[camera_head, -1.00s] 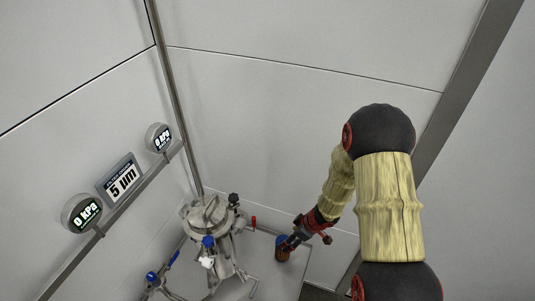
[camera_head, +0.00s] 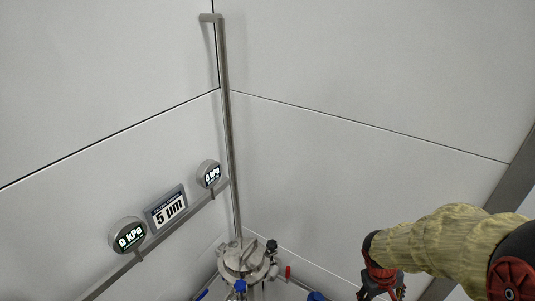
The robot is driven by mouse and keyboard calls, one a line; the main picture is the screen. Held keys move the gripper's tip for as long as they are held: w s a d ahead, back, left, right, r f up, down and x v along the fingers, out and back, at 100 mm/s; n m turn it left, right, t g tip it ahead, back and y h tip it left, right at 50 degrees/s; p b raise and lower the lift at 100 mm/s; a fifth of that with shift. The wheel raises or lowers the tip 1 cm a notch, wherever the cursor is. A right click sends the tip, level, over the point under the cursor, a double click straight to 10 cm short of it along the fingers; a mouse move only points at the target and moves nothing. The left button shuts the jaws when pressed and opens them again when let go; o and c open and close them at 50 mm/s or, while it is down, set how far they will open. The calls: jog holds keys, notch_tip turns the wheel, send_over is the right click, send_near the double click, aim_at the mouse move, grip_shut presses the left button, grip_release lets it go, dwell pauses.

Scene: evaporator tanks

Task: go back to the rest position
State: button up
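My arm enters from the lower right of the head view. My gripper (camera_head: 381,291) is at the bottom edge, right of the steel tank, and is cut off by the frame. Its fingertips point down, and I cannot tell how far apart they are. The steel tank (camera_head: 245,260) stands at the bottom centre with its lid, a blue valve handle (camera_head: 240,287) and a red handle (camera_head: 288,272). My gripper is apart from the tank. A blue-topped object (camera_head: 316,296) shows at the bottom edge between them.
A vertical pipe (camera_head: 228,130) runs up the corner. The space before the right wall is clear.

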jog(key=s+a+r+t+y, duration=0.1)
jog(key=s+a+r+t, duration=0.1)
jog(key=a+r, duration=0.2)
jog(key=s+a+r+m+t+y, duration=0.1)
jog(key=s+a+r, duration=0.2)
jog(key=r, duration=0.8)
jog(key=s+a+r+t+y, duration=0.1)
jog(key=s+a+r+t, duration=0.1)
jog(key=a+r, duration=0.4)
jog(key=shift+s+a+r+m+t, duration=0.3)
jog(key=shift+s+r+m, duration=0.1)
jog(key=shift+s+r, duration=0.45)
